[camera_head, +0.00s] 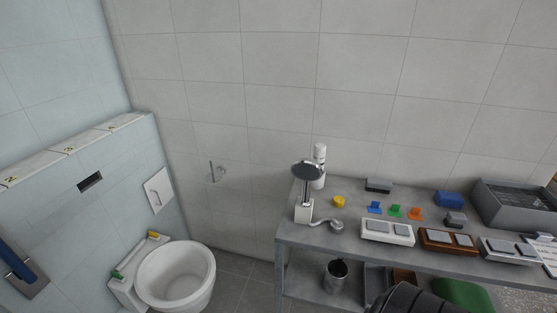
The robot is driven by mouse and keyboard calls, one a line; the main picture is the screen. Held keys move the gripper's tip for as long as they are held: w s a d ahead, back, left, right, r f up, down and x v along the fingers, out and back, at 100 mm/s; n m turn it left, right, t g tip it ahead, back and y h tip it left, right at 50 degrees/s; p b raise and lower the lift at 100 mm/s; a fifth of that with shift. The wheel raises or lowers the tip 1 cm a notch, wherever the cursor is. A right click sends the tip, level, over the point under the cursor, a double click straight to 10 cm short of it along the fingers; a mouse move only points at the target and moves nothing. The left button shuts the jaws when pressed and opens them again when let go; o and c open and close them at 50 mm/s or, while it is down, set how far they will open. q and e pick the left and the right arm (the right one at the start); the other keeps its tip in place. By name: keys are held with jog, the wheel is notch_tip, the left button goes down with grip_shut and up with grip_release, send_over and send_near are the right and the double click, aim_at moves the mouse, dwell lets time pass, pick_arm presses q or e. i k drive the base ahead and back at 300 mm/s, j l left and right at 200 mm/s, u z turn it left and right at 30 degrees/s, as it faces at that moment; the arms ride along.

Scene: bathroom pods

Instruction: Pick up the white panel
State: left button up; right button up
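The toilet (176,276) stands below the wall panel. The grey table (345,244) holds a shower head (307,171), a white bottle (320,158), small coloured parts, a brown unit (447,241) and a grey crate (512,207). A metal bin (336,276) is underneath. Floor shows between toilet and table.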

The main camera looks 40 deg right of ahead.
aim_at(391, 238)
jog(key=z, duration=2.4)
jog(key=i+l+u, duration=0.15)
jog(key=l+u, duration=0.55)
jog(key=l, duration=0.15)
jog(key=i+l+u, duration=0.1)
jog(key=l+u, duration=0.25)
jog(key=l, duration=0.15)
